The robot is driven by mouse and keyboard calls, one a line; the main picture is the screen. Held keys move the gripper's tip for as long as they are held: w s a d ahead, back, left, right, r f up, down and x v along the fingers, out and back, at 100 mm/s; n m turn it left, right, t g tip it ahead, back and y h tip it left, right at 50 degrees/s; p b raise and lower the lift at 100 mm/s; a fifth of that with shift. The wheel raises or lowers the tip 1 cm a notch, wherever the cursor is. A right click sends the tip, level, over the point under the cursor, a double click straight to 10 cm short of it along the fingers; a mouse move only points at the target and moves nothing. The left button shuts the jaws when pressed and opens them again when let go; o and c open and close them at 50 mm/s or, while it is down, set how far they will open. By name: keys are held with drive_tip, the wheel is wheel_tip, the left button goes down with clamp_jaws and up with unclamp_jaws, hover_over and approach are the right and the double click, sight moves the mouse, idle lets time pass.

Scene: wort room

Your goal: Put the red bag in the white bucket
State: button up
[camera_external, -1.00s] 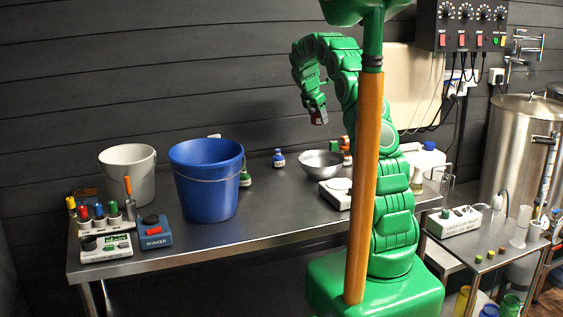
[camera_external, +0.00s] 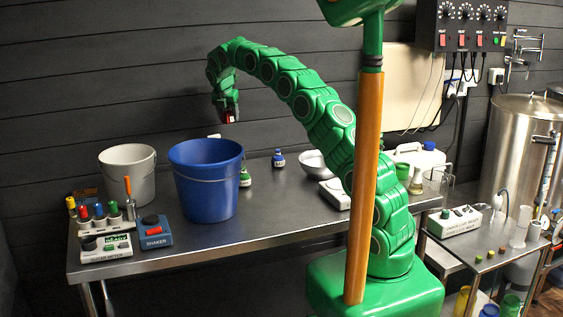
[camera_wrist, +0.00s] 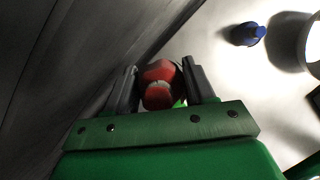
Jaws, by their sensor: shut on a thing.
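My gripper (camera_external: 229,119) points down in the air above the back of the table, to the upper right of the blue bucket in the external view. It is shut on a small red thing with a pale band, the red bag (camera_wrist: 158,82), which shows between the two dark fingers in the wrist view. In the external view only a little red and white shows at the fingertips. The white bucket (camera_external: 118,187) stands upright on the table at the left, behind and left of the blue bucket. Its inside is mostly hidden.
The blue bucket (camera_external: 205,190) stands between my gripper and the white bucket. A shaker (camera_external: 155,232) and a meter (camera_external: 104,248) sit at the front left. The table's front middle is clear.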

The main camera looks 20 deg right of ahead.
drive_tip(key=s+a+r+n+t+y, duration=0.1)
drive_tip(key=s+a+n, duration=0.2)
drive_tip(key=a, duration=1.3)
drive_tip(key=s+a+r+n+y, duration=0.1)
drive_tip(key=s+a+n, duration=0.25)
drive_tip(key=a, duration=1.15)
drive_tip(key=shift+s+a+f+n+y, duration=0.6)
drive_tip(key=shift+s+a+f+n, duration=0.8)
drive_tip(key=shift+s+a, duration=2.5)
drive_tip(key=shift+m+h, duration=0.3)
drive_tip(key=shift+m, duration=0.65)
drive_tip(key=shift+w+a+f, duration=0.25)
drive_tip(key=shift+a+f, duration=0.1)
drive_tip(key=shift+f, duration=2.4)
drive_tip(key=shift+w+a+f, duration=0.25)
drive_tip(key=shift+a+f, duration=0.05)
drive_tip(key=shift+f, duration=2.4)
drive_tip(key=shift+w+a+f, duration=0.25)
drive_tip(key=shift+a+f, duration=0.1)
drive_tip(key=shift+f, duration=2.4)
drive_tip(key=o, duration=1.1)
drive_tip(key=shift+f, duration=0.1)
